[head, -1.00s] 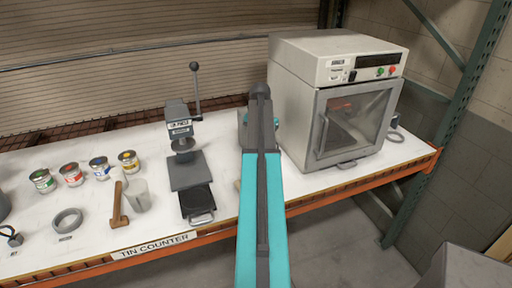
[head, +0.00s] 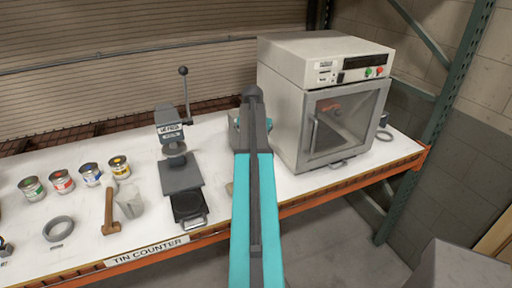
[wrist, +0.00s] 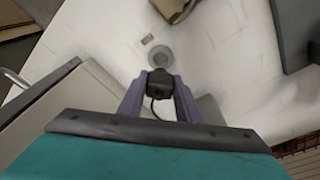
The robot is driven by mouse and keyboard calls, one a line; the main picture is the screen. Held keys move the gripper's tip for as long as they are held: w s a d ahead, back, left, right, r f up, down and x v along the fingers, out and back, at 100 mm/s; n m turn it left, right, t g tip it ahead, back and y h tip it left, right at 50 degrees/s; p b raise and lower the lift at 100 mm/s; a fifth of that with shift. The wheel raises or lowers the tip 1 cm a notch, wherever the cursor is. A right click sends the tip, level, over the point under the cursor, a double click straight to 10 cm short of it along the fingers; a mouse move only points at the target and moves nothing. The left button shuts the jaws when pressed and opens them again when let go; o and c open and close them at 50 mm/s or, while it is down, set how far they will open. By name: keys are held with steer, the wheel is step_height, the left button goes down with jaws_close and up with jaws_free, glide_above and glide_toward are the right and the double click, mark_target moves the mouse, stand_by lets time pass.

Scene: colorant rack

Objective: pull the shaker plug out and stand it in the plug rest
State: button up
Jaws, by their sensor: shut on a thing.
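In the wrist view my gripper (wrist: 160,80) is shut on the black plug (wrist: 159,90), and a dark cord curves down from it between the fingers. A round grey piece, which looks like the plug rest (wrist: 161,57), is on the white counter just beyond the fingertips. I cannot tell how high the plug is above it. The shaker (head: 325,100) is the pale cabinet with a glazed door, just right of my arm in the head view. My arm hides the fingers, the plug and the round piece there.
The grey press (head: 180,165) with its upright lever stands left of my arm. Several paint tins, a grey ring (head: 58,229), a wooden-handled tool (head: 109,212) and a clear cup (head: 131,203) are farther left. A brown object (wrist: 172,8) lies beyond the round piece.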

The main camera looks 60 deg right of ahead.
steer(key=shift+f+b, duration=1.05)
steer(key=shift+f, duration=1.7)
steer(key=shift+f+b, duration=0.4)
steer(key=shift+f, duration=0.75)
steer(key=o, duration=1.2)
steer(key=shift+r, duration=0.1)
steer(key=shift+s+a+r+b, duration=0.1)
steer(key=shift+a+r+b, duration=0.4)
steer(key=shift+r, duration=1.75)
steer(key=shift+a+r+b, duration=0.15)
steer(key=shift+r+b, duration=0.55)
steer(key=shift+r, duration=1.55)
steer(key=shift+s+a+r+b, duration=0.1)
steer(key=shift+a+r+b, duration=0.4)
steer(key=shift+r, duration=1.75)
steer(key=shift+d+f, duration=0.1)
